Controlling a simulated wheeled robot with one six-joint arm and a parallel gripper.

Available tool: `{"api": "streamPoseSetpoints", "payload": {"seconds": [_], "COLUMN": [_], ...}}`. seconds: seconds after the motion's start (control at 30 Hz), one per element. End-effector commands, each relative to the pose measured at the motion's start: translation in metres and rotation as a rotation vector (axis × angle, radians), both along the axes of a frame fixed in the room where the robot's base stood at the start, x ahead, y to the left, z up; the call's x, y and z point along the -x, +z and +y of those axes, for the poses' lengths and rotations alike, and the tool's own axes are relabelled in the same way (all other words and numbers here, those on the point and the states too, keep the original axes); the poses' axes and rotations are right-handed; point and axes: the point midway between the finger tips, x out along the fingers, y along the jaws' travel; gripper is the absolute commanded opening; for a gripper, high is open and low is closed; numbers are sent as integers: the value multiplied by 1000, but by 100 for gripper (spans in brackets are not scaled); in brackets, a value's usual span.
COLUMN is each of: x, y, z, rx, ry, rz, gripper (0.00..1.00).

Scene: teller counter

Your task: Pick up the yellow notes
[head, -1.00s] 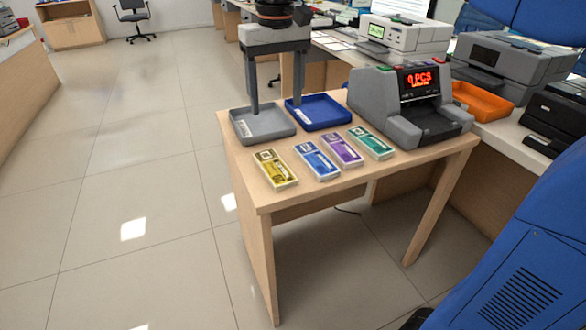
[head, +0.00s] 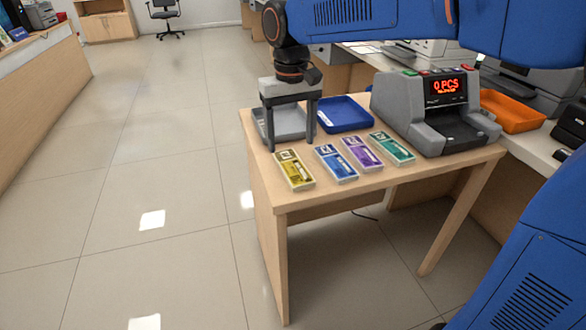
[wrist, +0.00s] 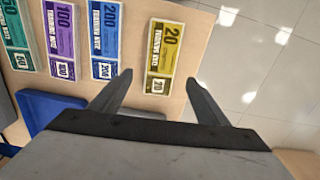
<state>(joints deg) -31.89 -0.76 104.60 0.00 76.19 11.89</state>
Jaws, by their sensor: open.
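The yellow notes (head: 294,170) lie flat as a bundle at the left end of a row on the wooden table. They also show in the wrist view (wrist: 166,55), marked 20, ahead of my fingers and near the table edge. My gripper (head: 291,146) is open and empty. In the head view its fingers point down over the grey tray, just behind the yellow notes. In the wrist view the two fingertips (wrist: 158,82) are spread apart, with the notes beyond the gap between them.
Blue notes (head: 336,163), purple notes (head: 362,153) and green notes (head: 392,148) lie to the right. Behind are a grey tray (head: 262,130) and a blue tray (head: 345,113). A counting machine (head: 436,108) stands at the right. The table's front strip is bare.

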Motion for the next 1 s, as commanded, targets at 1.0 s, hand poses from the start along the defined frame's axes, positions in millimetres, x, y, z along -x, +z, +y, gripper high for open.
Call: {"api": "streamPoseSetpoints", "payload": {"seconds": [1.0], "x": [2], "y": [-62], "z": [0], "rx": [0], "ry": [0], "rz": [0], "gripper": [45]}}
